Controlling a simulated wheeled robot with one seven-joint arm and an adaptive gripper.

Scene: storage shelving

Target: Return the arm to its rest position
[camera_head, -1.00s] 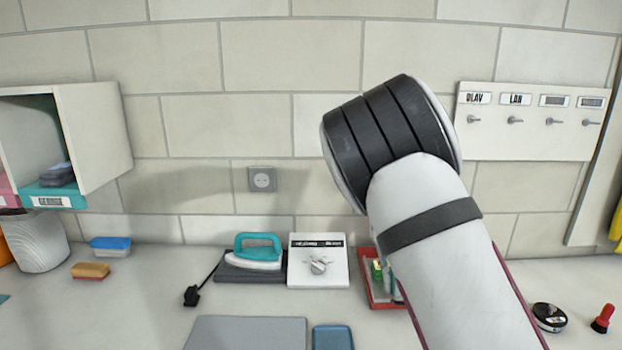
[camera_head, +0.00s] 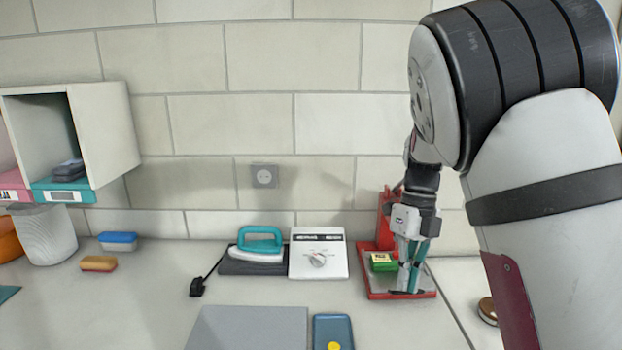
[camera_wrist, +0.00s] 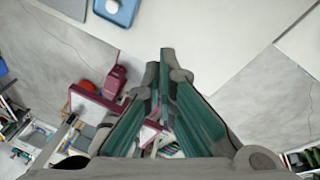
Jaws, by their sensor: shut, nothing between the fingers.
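My arm fills the right side of the head view, with its large black-ringed joint (camera_head: 530,55) at the upper right. My gripper (camera_head: 407,287) hangs fingers down below it, in front of or over the red tray (camera_head: 375,294) as seen from the head. Whether the fingertips touch the tray cannot be told. In the wrist view, the green fingers of my gripper (camera_wrist: 158,75) are shut and hold nothing.
A green box (camera_head: 383,262) stands on the tray close to the fingers. Left of it are a white box with a dial (camera_head: 318,265) and a teal-handled iron (camera_head: 258,243). A grey plate (camera_head: 250,330) lies in front. A wall cubby (camera_head: 108,135) is at left.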

